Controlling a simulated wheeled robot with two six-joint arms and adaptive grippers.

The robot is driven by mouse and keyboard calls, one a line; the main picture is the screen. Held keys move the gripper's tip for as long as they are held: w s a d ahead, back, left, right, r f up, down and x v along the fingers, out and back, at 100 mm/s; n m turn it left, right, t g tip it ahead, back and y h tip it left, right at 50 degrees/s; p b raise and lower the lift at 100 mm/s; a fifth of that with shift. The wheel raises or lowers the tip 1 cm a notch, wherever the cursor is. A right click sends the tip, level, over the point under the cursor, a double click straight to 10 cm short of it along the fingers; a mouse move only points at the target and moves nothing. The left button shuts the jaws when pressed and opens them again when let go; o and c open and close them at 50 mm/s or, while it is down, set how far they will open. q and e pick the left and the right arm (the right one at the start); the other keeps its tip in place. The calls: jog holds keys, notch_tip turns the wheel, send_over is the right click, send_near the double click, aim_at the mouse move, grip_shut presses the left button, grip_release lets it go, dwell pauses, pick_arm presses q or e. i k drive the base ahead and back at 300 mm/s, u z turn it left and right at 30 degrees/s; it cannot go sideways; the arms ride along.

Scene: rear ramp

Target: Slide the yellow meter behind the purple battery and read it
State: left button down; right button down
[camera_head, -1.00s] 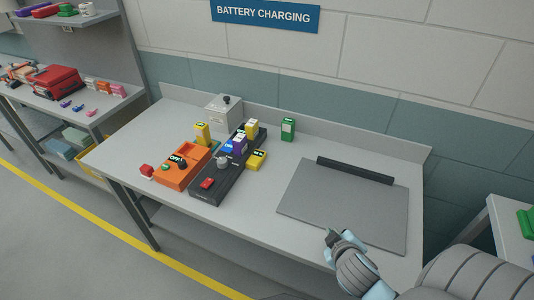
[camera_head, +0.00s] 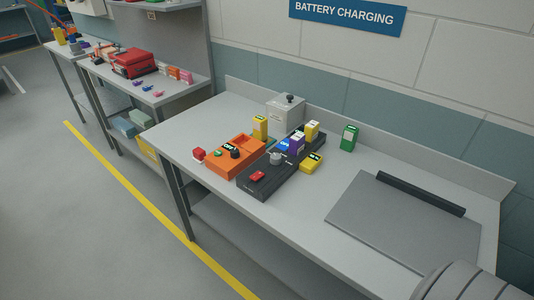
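The purple battery (camera_head: 297,144) stands upright on the black charging unit (camera_head: 258,186), beside a blue panel. A yellow block with a dark display (camera_head: 311,163), which looks like the meter, lies at the right side of the black unit, in front and to the right of the purple battery. Its reading is too small to make out. A yellow battery-like block (camera_head: 312,131) stands just behind the purple battery. Another yellow block (camera_head: 260,126) stands behind the orange unit (camera_head: 235,156). Neither gripper is in view; only part of my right arm shows at the lower right.
A green block (camera_head: 349,138) stands near the back wall. A grey box with a black knob (camera_head: 285,112) is at the back. A red block (camera_head: 198,154) sits at the left edge. A grey mat with a black bar (camera_head: 400,220) lies at right, its surface bare.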

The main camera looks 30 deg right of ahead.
aim_at(313, 161)
jog(key=u, duration=0.5)
jog(key=i, duration=1.45)
jog(key=z, duration=2.4)
